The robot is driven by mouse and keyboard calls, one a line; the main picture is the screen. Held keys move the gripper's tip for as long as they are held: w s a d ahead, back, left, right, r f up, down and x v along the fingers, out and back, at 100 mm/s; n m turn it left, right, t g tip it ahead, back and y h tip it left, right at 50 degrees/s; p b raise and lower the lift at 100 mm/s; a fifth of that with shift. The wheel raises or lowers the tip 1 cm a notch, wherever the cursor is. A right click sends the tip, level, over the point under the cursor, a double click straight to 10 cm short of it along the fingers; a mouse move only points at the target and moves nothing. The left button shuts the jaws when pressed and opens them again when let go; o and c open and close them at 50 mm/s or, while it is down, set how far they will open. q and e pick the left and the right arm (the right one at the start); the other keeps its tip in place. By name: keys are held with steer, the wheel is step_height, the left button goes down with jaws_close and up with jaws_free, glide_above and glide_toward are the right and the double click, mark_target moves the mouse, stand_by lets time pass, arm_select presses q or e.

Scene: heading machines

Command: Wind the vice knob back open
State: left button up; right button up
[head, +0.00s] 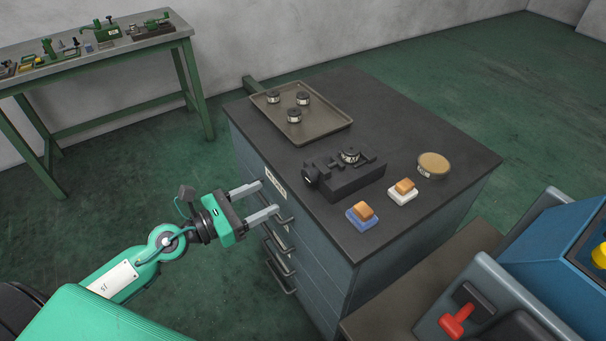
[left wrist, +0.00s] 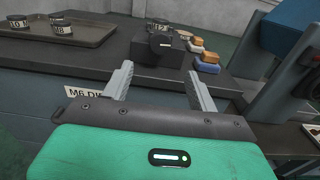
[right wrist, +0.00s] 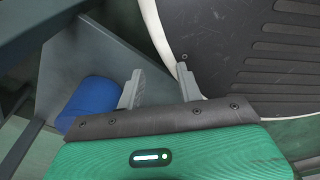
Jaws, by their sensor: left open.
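The dark vice (head: 345,182) stands on the dark top of the drawer cabinet, with a round labelled die (head: 349,156) on it. Its black knob (head: 310,173) is at the vice's left end, facing my left arm. The knob (left wrist: 162,43) also shows in the left wrist view, beyond the fingertips. My left gripper (head: 269,198) is open and empty, left of the cabinet front and apart from the knob. My right gripper (right wrist: 160,69) is open and shows only in the right wrist view, away from the vice.
A tray (head: 325,126) with three round dies lies at the back of the cabinet top (head: 400,130). Blue and white blocks with orange tops (head: 362,215) (head: 403,192) and a tan-topped disc (head: 433,165) stand near the vice. Drawer handles (head: 280,278) stick out below my left gripper.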

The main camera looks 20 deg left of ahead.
mark_target(305, 178)
arm_select(q)
steer(key=p+x, duration=0.4)
steer(key=x, duration=0.6)
steer(key=shift+w+d+r+p, duration=0.1)
steer(key=shift+w+d+p, duration=0.15)
steer(key=shift+p, duration=0.15)
steer(key=shift+w+d, duration=0.25)
steer(key=shift+w, duration=0.1)
arm_select(e)
steer(key=s+r, duration=0.2)
steer(key=s, duration=0.4)
steer(key=shift+d+r+g, duration=0.3)
steer(key=shift+d+r, duration=0.05)
steer(key=shift+d, duration=0.05)
arm_select(q)
steer(key=c, duration=1)
